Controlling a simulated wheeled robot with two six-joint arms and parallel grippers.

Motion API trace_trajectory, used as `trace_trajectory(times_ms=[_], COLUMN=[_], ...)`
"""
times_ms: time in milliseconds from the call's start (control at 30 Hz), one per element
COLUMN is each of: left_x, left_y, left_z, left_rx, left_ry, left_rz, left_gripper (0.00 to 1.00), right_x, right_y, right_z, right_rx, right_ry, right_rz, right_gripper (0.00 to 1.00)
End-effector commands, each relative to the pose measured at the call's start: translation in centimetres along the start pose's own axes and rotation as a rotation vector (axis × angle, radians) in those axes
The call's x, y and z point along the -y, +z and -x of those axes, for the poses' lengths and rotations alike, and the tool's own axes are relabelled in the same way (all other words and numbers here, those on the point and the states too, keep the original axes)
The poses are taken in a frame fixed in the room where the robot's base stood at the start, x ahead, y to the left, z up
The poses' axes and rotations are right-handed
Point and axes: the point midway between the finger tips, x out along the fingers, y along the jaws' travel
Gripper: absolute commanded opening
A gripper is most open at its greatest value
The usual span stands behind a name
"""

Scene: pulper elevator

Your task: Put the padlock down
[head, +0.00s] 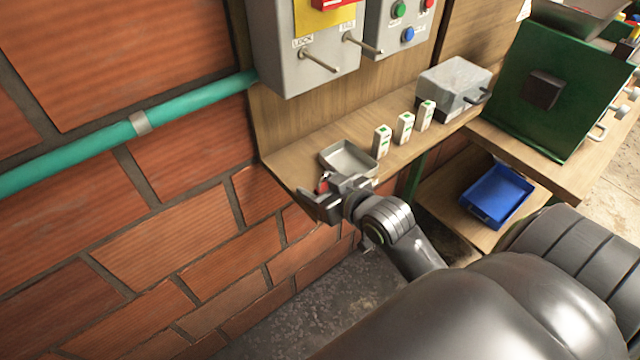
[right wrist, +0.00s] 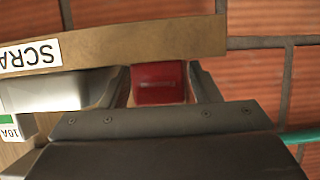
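The red padlock (right wrist: 160,84) fills the gap between the two fingers of my right gripper (right wrist: 159,92) in the right wrist view. A finger lies against each side of it. In the head view the right gripper (head: 332,192) is at the near left end of the wooden shelf (head: 290,157), beside a small grey tray (head: 350,160). Only a speck of the red padlock (head: 322,186) shows there, and the gripper hides the rest. I cannot tell whether the padlock touches the shelf. My left gripper is not in view.
Several white breakers (head: 404,128) and a clear box (head: 453,86) stand farther along the shelf. Grey control boxes (head: 305,50) with protruding pegs hang above. A green machine (head: 540,85) and a blue bin (head: 497,194) are at right. A brick wall is at left.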

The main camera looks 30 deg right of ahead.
Motion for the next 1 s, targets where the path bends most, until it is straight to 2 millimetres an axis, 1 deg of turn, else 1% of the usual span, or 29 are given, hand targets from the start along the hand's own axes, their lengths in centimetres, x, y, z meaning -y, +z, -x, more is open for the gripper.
trace_trajectory(times_ms=[300, 367, 433, 567, 733, 800, 900, 1000], left_x=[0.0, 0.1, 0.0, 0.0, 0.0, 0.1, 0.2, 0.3], left_y=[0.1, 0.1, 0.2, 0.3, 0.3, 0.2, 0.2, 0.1], left_z=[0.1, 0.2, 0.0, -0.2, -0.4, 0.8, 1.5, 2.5], left_rx=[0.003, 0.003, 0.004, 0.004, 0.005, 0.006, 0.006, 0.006], left_ry=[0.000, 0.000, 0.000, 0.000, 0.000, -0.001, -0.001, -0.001], left_rz=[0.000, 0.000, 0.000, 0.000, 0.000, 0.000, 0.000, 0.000], left_gripper=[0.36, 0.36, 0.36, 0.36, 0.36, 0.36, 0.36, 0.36], right_x=[0.0, 0.0, -0.1, -0.1, 0.0, -0.1, 0.0, 0.0], right_y=[-0.1, -0.5, -0.2, -0.1, -0.2, -0.5, -0.6, -0.6], right_z=[0.1, 0.2, 0.8, 2.8, 6.5, 7.8, 9.4, 10.5], right_rx=[-0.001, -0.001, 0.001, 0.001, 0.002, 0.006, 0.005, 0.005], right_ry=[0.000, 0.000, 0.001, 0.001, -0.001, 0.001, 0.000, 0.000], right_rz=[0.001, 0.002, 0.002, 0.004, 0.006, 0.001, 0.001, -0.001], right_gripper=[0.60, 0.60, 0.60, 0.60, 0.60, 0.60, 0.60, 0.60])
